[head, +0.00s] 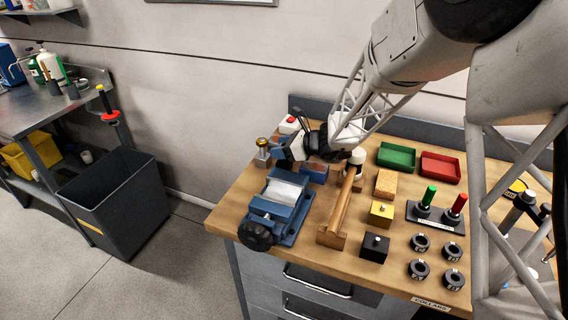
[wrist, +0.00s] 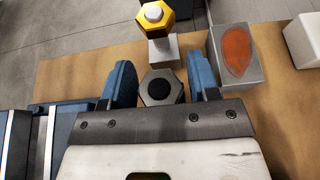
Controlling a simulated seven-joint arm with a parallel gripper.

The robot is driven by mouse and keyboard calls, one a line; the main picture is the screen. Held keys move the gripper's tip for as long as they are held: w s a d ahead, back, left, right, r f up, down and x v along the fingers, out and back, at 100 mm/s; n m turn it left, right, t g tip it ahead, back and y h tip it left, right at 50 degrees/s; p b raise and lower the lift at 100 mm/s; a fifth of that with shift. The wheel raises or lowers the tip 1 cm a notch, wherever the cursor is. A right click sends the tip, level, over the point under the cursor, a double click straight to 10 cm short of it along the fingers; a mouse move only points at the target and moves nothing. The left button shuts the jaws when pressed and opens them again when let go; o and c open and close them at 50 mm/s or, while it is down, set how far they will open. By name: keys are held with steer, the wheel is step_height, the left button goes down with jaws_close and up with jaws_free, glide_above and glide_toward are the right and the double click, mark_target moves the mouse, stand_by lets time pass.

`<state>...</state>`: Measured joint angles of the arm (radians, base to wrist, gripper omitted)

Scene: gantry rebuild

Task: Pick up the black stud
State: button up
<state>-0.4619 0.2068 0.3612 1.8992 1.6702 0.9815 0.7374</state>
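In the wrist view, a grey hexagonal piece with a round black top (wrist: 160,90) sits between the fingers of my gripper (wrist: 162,84); it looks like the black stud. The blue fingers stand apart on either side of it, with thin gaps showing, so my gripper looks open. Its lower part is hidden. In the head view, my gripper (head: 288,152) is low over the bench's back left, behind the blue vise, and hides this piece.
A yellow hex-topped post (wrist: 154,20) stands just beyond the fingers. A grey block with an orange oval (wrist: 236,55) is close by the right finger. The blue vise (head: 278,208), a wooden mallet (head: 340,210) and a yellow block (head: 381,213) stand nearby on the bench.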

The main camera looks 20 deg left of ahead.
jaws_close()
steer(key=shift+r, duration=0.2)
step_height(320, 180, up, 10)
steer(key=shift+f, duration=0.15)
stand_by(0.7)
stand_by(0.4)
